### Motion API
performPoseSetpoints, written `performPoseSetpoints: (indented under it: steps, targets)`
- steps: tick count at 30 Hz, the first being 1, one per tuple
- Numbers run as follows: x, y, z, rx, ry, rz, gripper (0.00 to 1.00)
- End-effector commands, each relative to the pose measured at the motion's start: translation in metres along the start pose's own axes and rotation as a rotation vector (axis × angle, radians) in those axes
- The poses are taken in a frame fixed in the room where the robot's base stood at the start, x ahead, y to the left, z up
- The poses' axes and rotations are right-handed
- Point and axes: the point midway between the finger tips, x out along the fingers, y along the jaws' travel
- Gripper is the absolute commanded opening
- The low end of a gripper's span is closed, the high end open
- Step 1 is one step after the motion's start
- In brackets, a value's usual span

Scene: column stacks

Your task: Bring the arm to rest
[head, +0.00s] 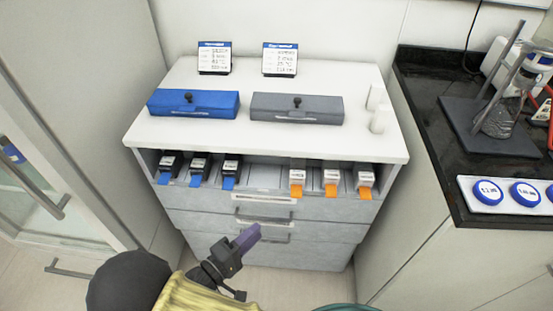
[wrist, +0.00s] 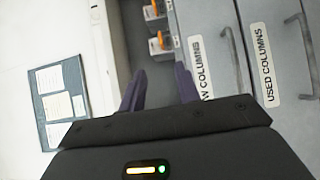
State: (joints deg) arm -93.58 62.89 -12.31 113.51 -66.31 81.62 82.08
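My gripper (head: 248,240) is in front of the drawer cabinet (head: 290,256), at the height of its drawers in the head view. Its two purple fingers stand apart with nothing between them in the wrist view (wrist: 160,84). My arm comes up from the bottom of the head view. I cannot tell the exact distance from the fingertips to the drawer fronts.
The cabinet's recess holds several cartridges, black with blue tabs (head: 199,168) and white with orange tabs (head: 331,180). A blue box (head: 193,104) and a grey box (head: 297,108) sit on top. Drawer handles (head: 265,220) protrude. A black counter (head: 433,140) stands right.

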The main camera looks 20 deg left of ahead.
Motion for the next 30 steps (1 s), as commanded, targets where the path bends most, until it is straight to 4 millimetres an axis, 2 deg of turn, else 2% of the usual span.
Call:
performPoseSetpoints:
  steps: [6,11,15,18,24,30]
  targets:
    - [0.006,0.001,0.003,-0.005,-0.024,-0.015,0.32]
    - [0.036,0.006,0.024,-0.044,-0.166,-0.113,0.32]
    - [0.073,0.010,0.060,-0.084,-0.362,-0.282,0.32]
    - [0.092,0.013,0.087,-0.096,-0.491,-0.420,0.32]
    - [0.117,0.018,0.136,-0.056,-0.691,-0.703,0.32]
    - [0.130,0.027,0.174,0.063,-0.815,-0.968,0.32]
